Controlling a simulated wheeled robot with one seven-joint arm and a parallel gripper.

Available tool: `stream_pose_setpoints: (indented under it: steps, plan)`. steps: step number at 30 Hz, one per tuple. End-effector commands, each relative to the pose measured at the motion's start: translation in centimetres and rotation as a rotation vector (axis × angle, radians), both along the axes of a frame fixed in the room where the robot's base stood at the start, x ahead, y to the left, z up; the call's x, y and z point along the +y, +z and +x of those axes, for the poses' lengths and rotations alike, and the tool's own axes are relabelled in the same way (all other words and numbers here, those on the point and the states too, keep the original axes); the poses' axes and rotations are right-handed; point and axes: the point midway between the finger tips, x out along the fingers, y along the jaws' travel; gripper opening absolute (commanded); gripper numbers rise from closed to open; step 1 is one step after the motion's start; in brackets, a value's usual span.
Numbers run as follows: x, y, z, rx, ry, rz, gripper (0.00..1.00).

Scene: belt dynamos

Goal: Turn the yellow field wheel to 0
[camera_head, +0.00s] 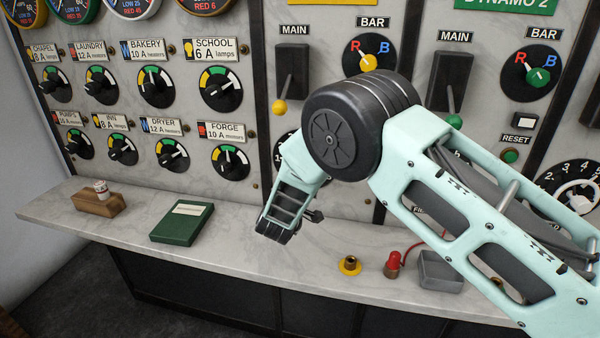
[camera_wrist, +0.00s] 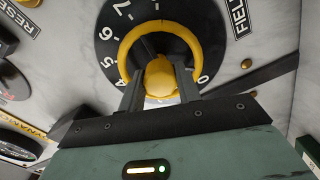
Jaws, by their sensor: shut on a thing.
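The yellow field wheel (camera_wrist: 128,48) shows close up in the wrist view, a yellow ring on a black dial (camera_wrist: 106,62) with white numbers. A rounded yellow knob (camera_wrist: 160,74) stands out in front of the wheel. My gripper (camera_wrist: 159,84) is shut on this knob, with one dark finger on each side of it. The 0 mark lies just right of the right finger, and 4 and 5 lie on the left. No pointer can be made out, so I cannot tell the setting. In the head view my arm hides the wheel and my fingertips; only the dial's edge (camera_head: 280,152) shows.
A marble shelf (camera_head: 225,262) runs below the panel. On it are a green book (camera_head: 182,223), a wooden block (camera_head: 98,206), a yellow lamp part (camera_head: 350,265), a red one (camera_head: 393,262) and a grey tray (camera_head: 440,272). Main levers and small knobs sit above.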

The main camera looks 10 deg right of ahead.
Motion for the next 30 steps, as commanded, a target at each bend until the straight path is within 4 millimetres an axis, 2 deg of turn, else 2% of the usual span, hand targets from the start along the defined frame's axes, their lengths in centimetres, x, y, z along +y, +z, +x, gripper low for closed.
stream_pose_setpoints:
  steps: [15,30]
  plan:
    - [0.0,-0.14,-0.16,0.155,0.0,-0.418,0.11]
    - [-0.05,-0.18,-0.14,0.217,-0.001,-0.585,0.1]
